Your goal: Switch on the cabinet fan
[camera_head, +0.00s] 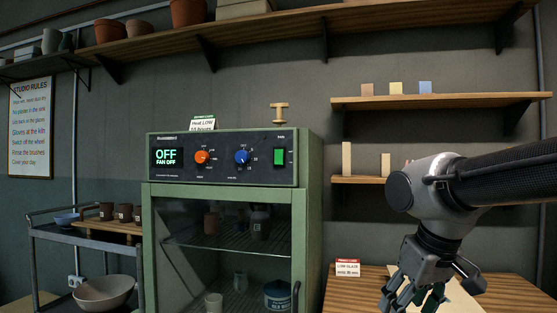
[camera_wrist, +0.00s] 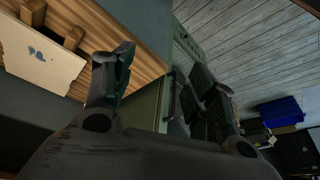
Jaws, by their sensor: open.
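The green cabinet (camera_head: 311,215) stands in the middle of the head view with its glass door closed. Its display (camera_head: 166,156) reads "OFF" and "FAN OFF". The panel has an orange knob (camera_head: 202,157), a blue knob (camera_head: 242,157) and a green rocker switch (camera_head: 280,157) at its right end, under a small label too small to read. My gripper (camera_head: 416,296) hangs low to the right of the cabinet, apart from the panel. In the wrist view its fingers (camera_wrist: 160,82) are spread with nothing between them. The switch cannot be made out there.
A wooden table (camera_head: 503,290) with a red-and-white card (camera_head: 347,269) lies below my gripper. A small shelf (camera_head: 360,180) with blocks is on the wall right of the cabinet. A cart (camera_head: 36,232) with pots stands left. A card and a wooden piece sit on the cabinet top.

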